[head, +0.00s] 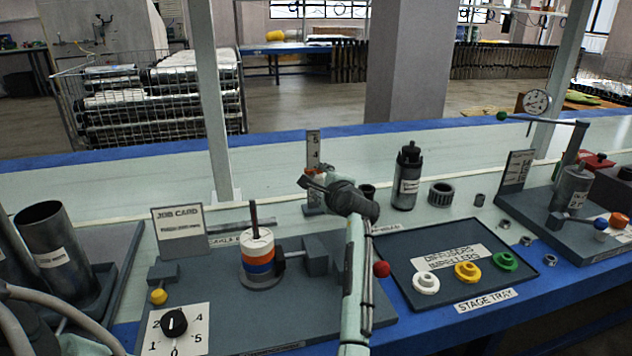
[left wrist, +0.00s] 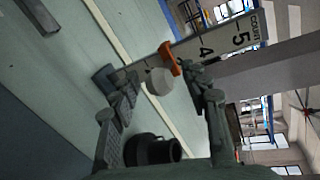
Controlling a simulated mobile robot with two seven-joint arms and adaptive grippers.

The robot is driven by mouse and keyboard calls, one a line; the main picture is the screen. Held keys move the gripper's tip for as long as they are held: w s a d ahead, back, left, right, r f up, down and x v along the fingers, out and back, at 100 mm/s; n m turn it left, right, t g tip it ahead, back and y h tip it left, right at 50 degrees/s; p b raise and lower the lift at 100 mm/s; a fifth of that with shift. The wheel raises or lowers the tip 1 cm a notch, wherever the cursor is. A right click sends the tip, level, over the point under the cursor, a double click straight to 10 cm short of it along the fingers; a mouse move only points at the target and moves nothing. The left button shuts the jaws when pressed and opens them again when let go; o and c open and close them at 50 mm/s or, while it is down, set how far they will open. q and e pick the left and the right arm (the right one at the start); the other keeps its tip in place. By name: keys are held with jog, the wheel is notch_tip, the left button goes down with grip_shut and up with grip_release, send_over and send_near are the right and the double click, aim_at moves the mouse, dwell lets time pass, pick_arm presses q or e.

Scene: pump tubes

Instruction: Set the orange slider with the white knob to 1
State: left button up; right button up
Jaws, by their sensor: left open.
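The upright white scale (head: 313,148) stands behind the middle of the bench, with 5 and 4 readable. In the left wrist view the orange slider (left wrist: 170,58) sits on this scale (left wrist: 228,38) just below the 4; the number at its level cannot be read. Its white knob (left wrist: 159,82) sticks out toward the camera. My left gripper (head: 310,184) is in front of the scale and hides its lower part in the head view. In the left wrist view the open gripper (left wrist: 157,78) has one finger on each side of the knob, with gaps visible. My right gripper is not in view.
A dark cylinder (head: 407,180) and a ribbed ring (head: 441,194) stand right of the scale. The stage tray (head: 425,305) with coloured rings lies in front. Left are a ring stack (head: 258,255), a job card (head: 180,228) and a dial (head: 174,322).

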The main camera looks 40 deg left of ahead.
pick_arm(q)
jog(key=shift+w+a, duration=0.15)
jog(key=shift+a, duration=0.05)
grip_shut()
dwell(0.4)
